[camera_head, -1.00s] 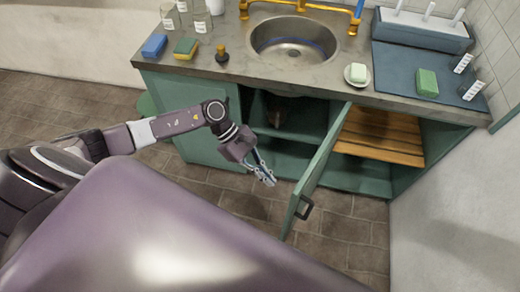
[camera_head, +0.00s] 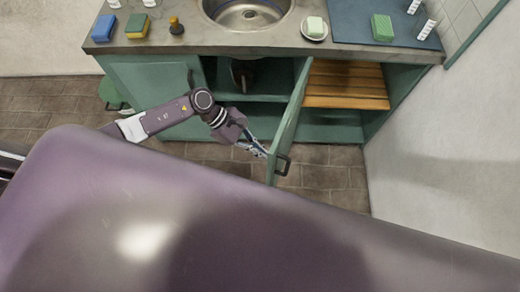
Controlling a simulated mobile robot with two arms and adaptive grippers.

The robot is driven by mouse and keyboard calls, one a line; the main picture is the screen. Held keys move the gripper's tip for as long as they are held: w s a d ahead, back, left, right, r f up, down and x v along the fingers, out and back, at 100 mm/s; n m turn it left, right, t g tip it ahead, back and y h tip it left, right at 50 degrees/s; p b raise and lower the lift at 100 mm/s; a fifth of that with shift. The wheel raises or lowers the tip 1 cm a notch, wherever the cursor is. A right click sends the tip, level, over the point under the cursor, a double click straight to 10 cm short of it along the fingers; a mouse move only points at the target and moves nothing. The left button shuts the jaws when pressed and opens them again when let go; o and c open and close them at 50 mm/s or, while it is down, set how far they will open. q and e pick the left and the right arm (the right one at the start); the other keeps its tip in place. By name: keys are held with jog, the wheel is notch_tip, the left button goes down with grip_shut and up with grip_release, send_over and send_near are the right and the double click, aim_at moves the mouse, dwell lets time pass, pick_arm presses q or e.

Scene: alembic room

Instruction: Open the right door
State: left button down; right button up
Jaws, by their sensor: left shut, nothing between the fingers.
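The right door (camera_head: 290,124) of the green cabinet under the sink stands swung out, pointing toward me and seen nearly edge-on. Its dark handle (camera_head: 284,165) is on the right face, near the free edge. My left gripper (camera_head: 262,153) is shut and empty, on the left side of the door near its free edge. The fingertips look close to the door; I cannot tell whether they touch it. Wooden slats (camera_head: 346,84) show inside the cabinet, right of the door. My right gripper is not in view.
The left door (camera_head: 155,84) of the cabinet looks shut. The counter above holds a sink (camera_head: 246,14), sponges, a soap dish (camera_head: 315,28) and a blue mat (camera_head: 360,22). A white wall (camera_head: 430,150) bounds the right side. Tiled floor (camera_head: 325,178) lies free right of the door.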

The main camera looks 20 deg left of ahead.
pick_arm(q)
jog(key=w+d+n+t+p, duration=0.1)
jog(key=d+p, duration=0.3)
jog(key=d, duration=1.6)
jog(key=shift+w+n+t, duration=0.3)
jog(key=shift+n+t, duration=0.3)
jog(key=shift+n, duration=0.3)
jog(key=shift+r, duration=0.1)
jog(key=v, duration=1.2)
jog(key=shift+d, duration=0.1)
